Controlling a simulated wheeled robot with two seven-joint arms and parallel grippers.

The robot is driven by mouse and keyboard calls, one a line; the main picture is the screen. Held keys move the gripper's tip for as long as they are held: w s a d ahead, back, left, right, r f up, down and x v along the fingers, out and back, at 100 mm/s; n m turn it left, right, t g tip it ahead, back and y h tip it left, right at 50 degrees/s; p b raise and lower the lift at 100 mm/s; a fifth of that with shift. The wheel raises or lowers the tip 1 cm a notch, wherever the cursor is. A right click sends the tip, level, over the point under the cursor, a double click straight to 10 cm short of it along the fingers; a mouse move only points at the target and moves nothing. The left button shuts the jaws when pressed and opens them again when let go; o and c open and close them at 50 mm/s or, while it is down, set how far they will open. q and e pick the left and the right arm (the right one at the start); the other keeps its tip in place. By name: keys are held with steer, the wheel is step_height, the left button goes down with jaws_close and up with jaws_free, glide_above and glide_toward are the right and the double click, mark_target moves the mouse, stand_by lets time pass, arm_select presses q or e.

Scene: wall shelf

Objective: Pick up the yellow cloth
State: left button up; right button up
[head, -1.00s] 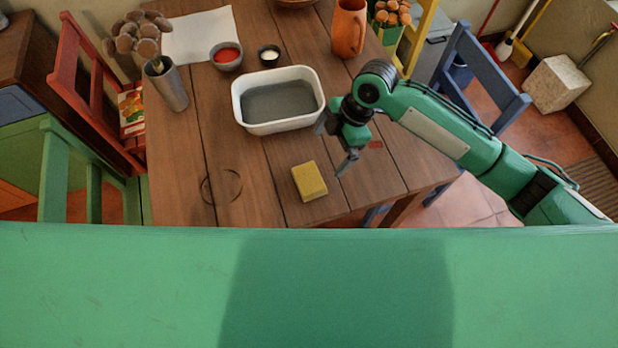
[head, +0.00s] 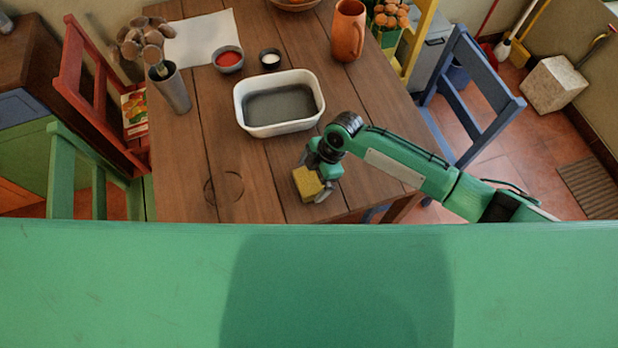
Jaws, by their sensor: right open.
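The yellow cloth (head: 307,184) is a thick, folded, block-like piece lying on the wooden table near its front edge. My right gripper (head: 312,178) is right over the cloth, with its fingers open around it. One finger shows at the cloth's lower right side, the other near its upper left. The gripper covers the cloth's upper right part. I cannot tell whether the fingers touch it. My left gripper is not in view.
A white basin (head: 279,102) stands just behind the gripper. The table left of the cloth is clear.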

mark_target(311, 178)
steer(key=shift+s+a+f, duration=0.1)
steer(key=shift+a+f, duration=0.1)
steer(key=shift+f, duration=0.35)
steer(key=c, duration=0.7)
steer(key=shift+r, duration=0.1)
step_height(311, 178, up, 20)
steer(key=b, duration=0.3)
